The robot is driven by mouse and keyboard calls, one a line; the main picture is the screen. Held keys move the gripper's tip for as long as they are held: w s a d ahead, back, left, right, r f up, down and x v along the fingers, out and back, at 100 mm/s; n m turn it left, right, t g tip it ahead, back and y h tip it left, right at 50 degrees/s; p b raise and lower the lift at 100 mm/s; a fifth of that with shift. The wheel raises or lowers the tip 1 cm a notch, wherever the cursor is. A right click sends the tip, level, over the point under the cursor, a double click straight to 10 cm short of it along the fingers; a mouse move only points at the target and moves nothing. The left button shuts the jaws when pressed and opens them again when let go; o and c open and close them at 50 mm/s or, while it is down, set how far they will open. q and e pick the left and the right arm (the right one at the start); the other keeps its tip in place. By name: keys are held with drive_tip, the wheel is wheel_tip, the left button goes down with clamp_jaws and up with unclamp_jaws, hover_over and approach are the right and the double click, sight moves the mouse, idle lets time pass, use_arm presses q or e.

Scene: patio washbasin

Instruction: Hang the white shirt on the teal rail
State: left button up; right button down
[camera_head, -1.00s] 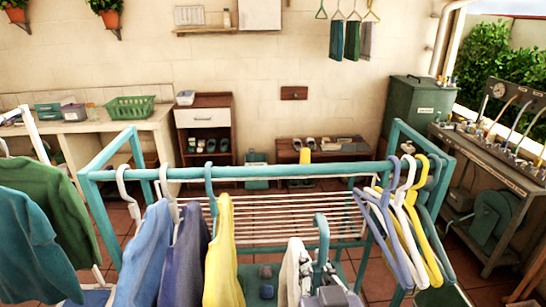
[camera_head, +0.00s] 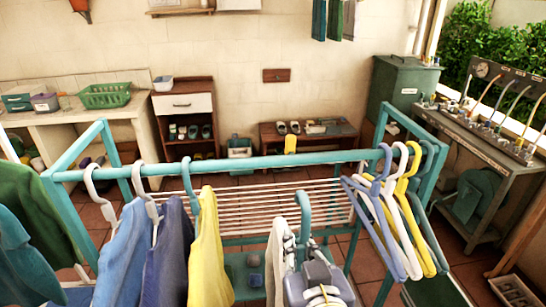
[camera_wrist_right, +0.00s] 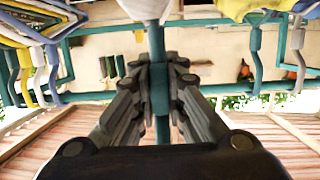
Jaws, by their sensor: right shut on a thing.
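The teal rail (camera_head: 250,164) runs across the middle of the head view. The white shirt (camera_head: 276,262) hangs from a teal hanger (camera_head: 304,212) in front of the rail. The hanger's hook shows a little below the rail in the picture, apart from it. My right gripper (camera_head: 310,268) is shut on the hanger just below its hook. In the wrist view, the fingers of my right gripper (camera_wrist_right: 160,72) close on the teal hanger stem (camera_wrist_right: 158,88), with white cloth (camera_wrist_right: 140,8) at the top edge. My left gripper is out of view.
Blue, dark purple and yellow garments (camera_head: 206,255) hang on the rail left of the white shirt. Several empty hangers (camera_head: 400,215) crowd its right end. The rail between them is bare. Green clothing (camera_head: 30,205) is at the far left. A white-slatted rack (camera_head: 270,205) stands behind.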

drive_tip(key=shift+w, duration=0.1)
drive_tip(key=shift+w+a, duration=0.1)
drive_tip(key=shift+w, duration=0.25)
drive_tip(key=x, duration=0.4)
drive_tip(key=r+p+x, duration=0.1)
drive_tip(key=x, duration=0.3)
drive_tip(key=r+x, duration=0.1)
drive_tip(key=x, duration=0.3)
drive_tip(key=shift+w+a+r+p, duration=0.1)
drive_tip(key=shift+w+p, duration=0.2)
drive_tip(key=shift+p, duration=0.05)
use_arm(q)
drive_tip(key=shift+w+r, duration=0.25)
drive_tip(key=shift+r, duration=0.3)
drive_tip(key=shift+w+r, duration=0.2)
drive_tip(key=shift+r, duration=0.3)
use_arm(e)
drive_tip(key=shift+w+a, duration=0.15)
drive_tip(key=shift+w, duration=0.55)
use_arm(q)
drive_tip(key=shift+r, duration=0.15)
use_arm(e)
drive_tip(key=shift+w+a, duration=0.2)
drive_tip(key=shift+w, duration=0.9)
drive_tip(key=shift+w+a, duration=0.2)
drive_tip(key=shift+w, duration=0.9)
drive_tip(key=shift+f, duration=0.25)
